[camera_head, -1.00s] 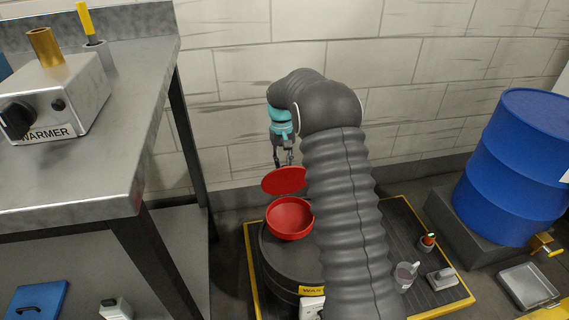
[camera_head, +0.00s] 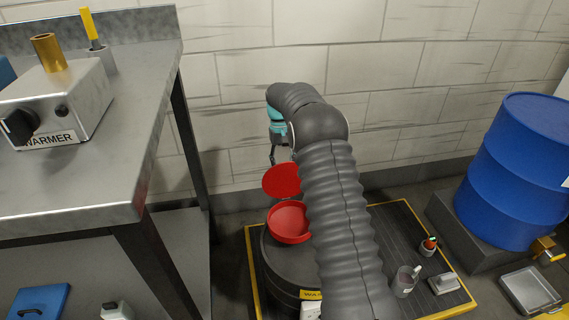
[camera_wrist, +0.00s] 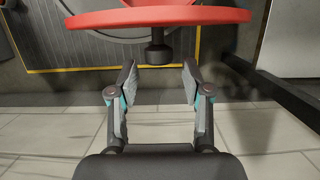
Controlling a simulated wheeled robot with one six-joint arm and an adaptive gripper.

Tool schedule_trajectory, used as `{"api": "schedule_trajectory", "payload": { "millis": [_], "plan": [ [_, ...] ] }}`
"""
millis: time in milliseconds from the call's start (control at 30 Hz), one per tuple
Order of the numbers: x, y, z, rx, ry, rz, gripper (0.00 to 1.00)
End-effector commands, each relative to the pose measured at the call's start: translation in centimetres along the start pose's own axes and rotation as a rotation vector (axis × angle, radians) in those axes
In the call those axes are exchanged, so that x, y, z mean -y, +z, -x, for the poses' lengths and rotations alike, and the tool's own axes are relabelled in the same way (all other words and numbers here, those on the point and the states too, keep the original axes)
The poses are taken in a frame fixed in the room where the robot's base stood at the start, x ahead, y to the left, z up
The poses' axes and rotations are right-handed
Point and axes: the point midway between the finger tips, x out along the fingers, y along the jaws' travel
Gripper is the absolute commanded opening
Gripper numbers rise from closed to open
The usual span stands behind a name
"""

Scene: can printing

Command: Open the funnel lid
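The red funnel (camera_head: 289,222) sits on top of a dark drum (camera_head: 284,264) in the head view. Its round red lid (camera_head: 282,180) stands raised and tilted above the bowl, on the far side. In the wrist view the lid (camera_wrist: 160,17) spans the top, with a dark knob (camera_wrist: 158,52) pointing toward my gripper. My gripper (camera_wrist: 160,72) is open, with its fingers on either side of the space just below the knob and apart from it. In the head view my gripper (camera_head: 282,155) is just above and behind the lid, partly hidden by my arm.
A metal table with a warmer box (camera_head: 60,103) stands on the left. A blue drum (camera_head: 516,170) stands at the right. A cup (camera_head: 404,281) and a small tool (camera_head: 443,284) rest on the yellow-edged platform (camera_head: 440,312). The tiled wall is close behind my gripper.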

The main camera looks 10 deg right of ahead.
Motion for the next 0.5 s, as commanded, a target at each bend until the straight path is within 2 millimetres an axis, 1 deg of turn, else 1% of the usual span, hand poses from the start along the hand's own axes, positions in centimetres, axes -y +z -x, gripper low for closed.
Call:
{"api": "schedule_trajectory", "payload": {
  "millis": [167, 267, 367, 500],
  "plan": [
    [0.0, 0.0, 0.1, 0.000, -0.001, -0.001, 0.49],
    [-0.1, 0.0, 0.5, -0.001, -0.001, -0.001, 0.49],
    [-0.1, -0.1, 1.5, -0.003, -0.001, -0.002, 0.49],
    [-0.1, -0.1, 4.0, -0.004, -0.001, -0.002, 0.49]
  ]
}}
